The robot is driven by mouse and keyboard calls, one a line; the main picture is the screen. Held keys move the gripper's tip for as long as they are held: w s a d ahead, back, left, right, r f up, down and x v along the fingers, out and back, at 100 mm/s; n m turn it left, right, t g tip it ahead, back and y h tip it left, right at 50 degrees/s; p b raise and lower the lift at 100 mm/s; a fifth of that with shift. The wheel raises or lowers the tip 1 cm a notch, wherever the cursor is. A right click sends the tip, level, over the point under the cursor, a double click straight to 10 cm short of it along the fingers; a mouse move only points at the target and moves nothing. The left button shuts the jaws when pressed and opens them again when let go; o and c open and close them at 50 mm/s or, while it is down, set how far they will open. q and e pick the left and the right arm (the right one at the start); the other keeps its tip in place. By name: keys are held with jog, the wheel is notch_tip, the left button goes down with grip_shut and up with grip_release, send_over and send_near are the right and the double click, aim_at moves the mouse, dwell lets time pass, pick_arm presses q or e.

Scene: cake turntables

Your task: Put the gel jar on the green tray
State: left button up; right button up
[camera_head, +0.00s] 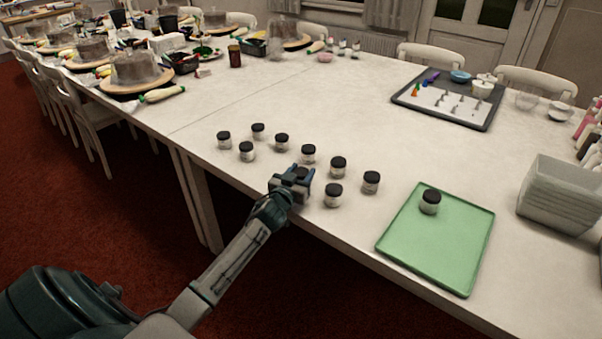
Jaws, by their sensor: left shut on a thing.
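My left gripper (298,177) reaches over the front part of the white table and is shut on a gel jar (300,172). Only the jar's dark lid shows clearly between the fingers; the rest is hidden. Several more black-lidded gel jars, such as this one (338,167), stand around the gripper, with one (333,195) close on its right. The green tray (420,248) lies flat to the right near the table's front edge. One gel jar (430,202) stands upright on its back part. My right gripper is not in view.
A stack of clear bins (563,195) stands right of the green tray. A dark tray (447,98) with small tools and bowls lies behind. Bare table (300,110) lies behind the jars. Cake turntables (140,80) line the far left.

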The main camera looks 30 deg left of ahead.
pick_arm(q)
jog(key=shift+r, duration=0.1)
jog(key=o, duration=1)
jog(key=shift+f, duration=0.2)
